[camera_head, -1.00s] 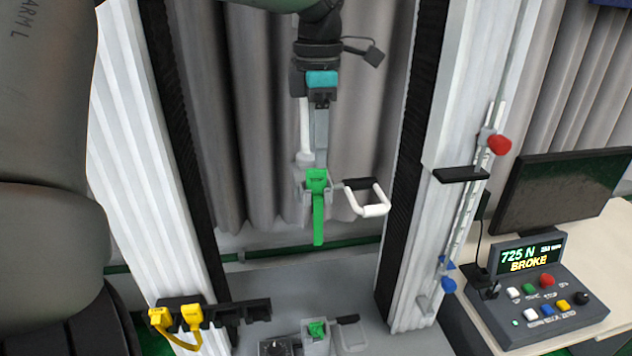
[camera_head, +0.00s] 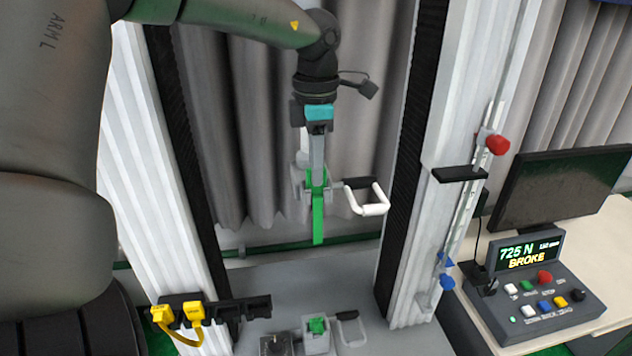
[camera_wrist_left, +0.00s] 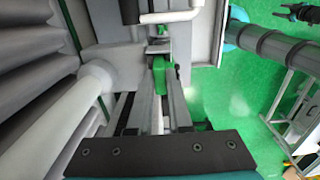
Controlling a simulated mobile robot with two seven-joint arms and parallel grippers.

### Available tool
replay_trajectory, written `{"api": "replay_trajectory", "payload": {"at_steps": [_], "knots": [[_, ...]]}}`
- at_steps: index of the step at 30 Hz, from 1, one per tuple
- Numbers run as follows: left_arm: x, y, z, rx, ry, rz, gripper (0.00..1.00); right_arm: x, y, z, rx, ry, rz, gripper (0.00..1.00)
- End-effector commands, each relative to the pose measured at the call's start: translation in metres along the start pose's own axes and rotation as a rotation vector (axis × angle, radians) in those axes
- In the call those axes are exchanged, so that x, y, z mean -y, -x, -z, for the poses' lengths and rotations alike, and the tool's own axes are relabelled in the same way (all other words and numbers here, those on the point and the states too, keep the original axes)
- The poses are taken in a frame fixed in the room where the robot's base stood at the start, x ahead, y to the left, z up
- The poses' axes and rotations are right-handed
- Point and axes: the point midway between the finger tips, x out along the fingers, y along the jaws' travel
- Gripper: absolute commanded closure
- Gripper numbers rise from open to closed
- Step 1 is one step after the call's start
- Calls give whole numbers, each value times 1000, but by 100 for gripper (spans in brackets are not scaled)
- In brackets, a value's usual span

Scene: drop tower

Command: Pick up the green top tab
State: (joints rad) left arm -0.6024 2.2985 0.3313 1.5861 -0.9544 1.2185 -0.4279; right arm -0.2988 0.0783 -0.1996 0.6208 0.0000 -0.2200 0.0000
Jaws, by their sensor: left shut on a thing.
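The green top tab (camera_head: 318,218) hangs upright as a strip in the middle of the head view, below the upper clamp (camera_head: 304,186). My left gripper (camera_head: 317,180) comes down from above and is shut on the tab's upper part; its fingers hide some of that part. In the left wrist view the green tab (camera_wrist_left: 159,76) shows between the finger ends. The tab's lower end hangs free in the air. A second green piece (camera_head: 317,325) sits in the lower clamp on the base.
A white handle (camera_head: 368,205) juts out just right of my left gripper. White columns (camera_head: 160,180) stand on both sides. A black rack with yellow pieces (camera_head: 193,312) is at lower left. A console (camera_head: 540,295) reading "BROKE" and a monitor (camera_head: 565,200) stand at right.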

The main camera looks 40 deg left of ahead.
Motion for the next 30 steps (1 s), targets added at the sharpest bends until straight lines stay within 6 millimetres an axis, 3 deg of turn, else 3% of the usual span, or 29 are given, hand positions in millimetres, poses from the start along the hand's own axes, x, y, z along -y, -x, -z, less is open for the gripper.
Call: {"api": "replay_trajectory", "payload": {"at_steps": [20, 23, 30], "knots": [[0, 4, -1, 2, 0, -2, 100, 0, -1, -2, 3, 0, 0, 50], [-1, 16, -1, 3, -1, -5, 100, 0, -3, -2, 3, 0, 0, 50], [-1, 64, -1, 2, 0, -5, 100, 0, -8, -3, 3, 1, 0, 50]]}}
